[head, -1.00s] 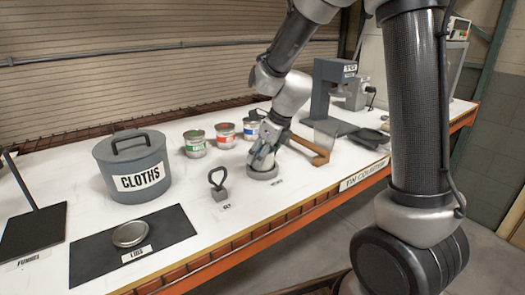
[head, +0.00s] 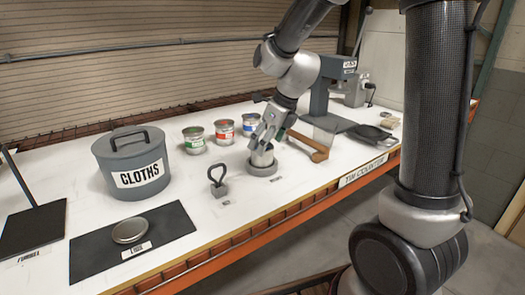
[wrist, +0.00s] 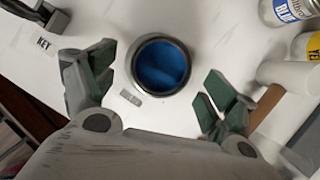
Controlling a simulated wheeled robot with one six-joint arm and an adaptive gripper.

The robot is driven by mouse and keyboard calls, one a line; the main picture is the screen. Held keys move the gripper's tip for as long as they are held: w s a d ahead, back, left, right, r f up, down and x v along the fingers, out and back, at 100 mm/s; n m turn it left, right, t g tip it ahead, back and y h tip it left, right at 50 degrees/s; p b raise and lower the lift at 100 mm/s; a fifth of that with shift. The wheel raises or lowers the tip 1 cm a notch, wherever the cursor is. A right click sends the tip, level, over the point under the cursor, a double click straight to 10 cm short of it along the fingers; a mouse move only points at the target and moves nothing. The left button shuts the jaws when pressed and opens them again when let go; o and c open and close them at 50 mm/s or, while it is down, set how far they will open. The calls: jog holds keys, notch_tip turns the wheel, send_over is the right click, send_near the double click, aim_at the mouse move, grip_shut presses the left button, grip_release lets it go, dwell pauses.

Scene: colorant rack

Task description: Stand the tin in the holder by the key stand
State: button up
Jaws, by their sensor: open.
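A silver tin (head: 262,157) stands upright in the low round grey holder (head: 262,169), to the right of the key stand (head: 218,184). The wrist view looks down into the tin (wrist: 162,65), which shows blue inside a grey rim. My gripper (head: 266,140) is open just above and behind the tin. In the wrist view its green-padded fingers (wrist: 158,88) are spread on either side, apart from the tin. The key stand (wrist: 35,12) shows partly at the upper left there, beside its KEY label.
Several colour-labelled tins, among them green (head: 194,140) and red (head: 224,132), stand behind. A wooden-handled tool (head: 308,147) lies right of the holder. A grey CLOTHS pot (head: 133,160) and a lid (head: 130,230) on a dark mat are at left. The white counter's front is largely clear.

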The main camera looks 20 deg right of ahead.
jog(key=s+d+r+n, duration=0.6)
jog(key=s+r+n, duration=0.15)
jog(key=r, duration=0.25)
jog(key=s+d+n+h, duration=0.1)
jog(key=s+d+n, duration=0.3)
jog(key=s+n, duration=0.5)
jog(key=s+d+n+h, duration=0.1)
jog(key=s+d+n, duration=0.2)
jog(key=s+n, duration=0.5)
jog(key=n, duration=0.3)
jog(key=shift+s+d+t+h, duration=0.4)
